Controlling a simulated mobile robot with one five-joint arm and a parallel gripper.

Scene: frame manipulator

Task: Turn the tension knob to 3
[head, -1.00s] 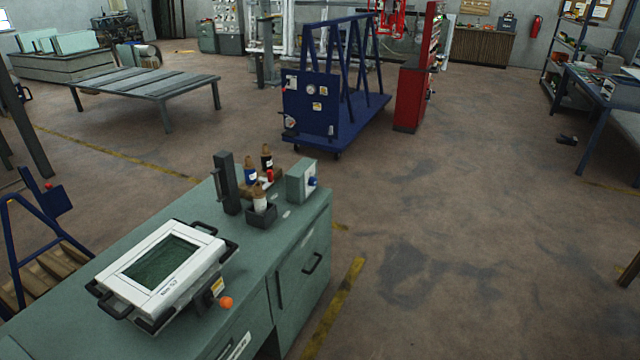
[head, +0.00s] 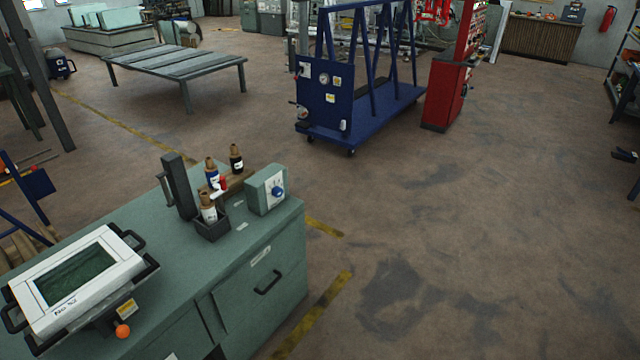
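A small grey-green box (head: 259,188) stands near the right end of the green cabinet top. A blue round knob (head: 277,191) sits on a pale dial plate on its right-hand face. The marks on the plate are too small to read, so the knob's setting cannot be told. A white framed device with a dark screen (head: 75,276) and an orange ball knob (head: 122,331) lies at the left of the cabinet top. My gripper is not in view.
The green cabinet (head: 262,291) has a dark bin with bottles (head: 211,226) beside the box. A blue wheeled frame (head: 360,125) and a red cabinet (head: 446,95) stand further back. Open floor (head: 460,250) lies to the right of the green cabinet.

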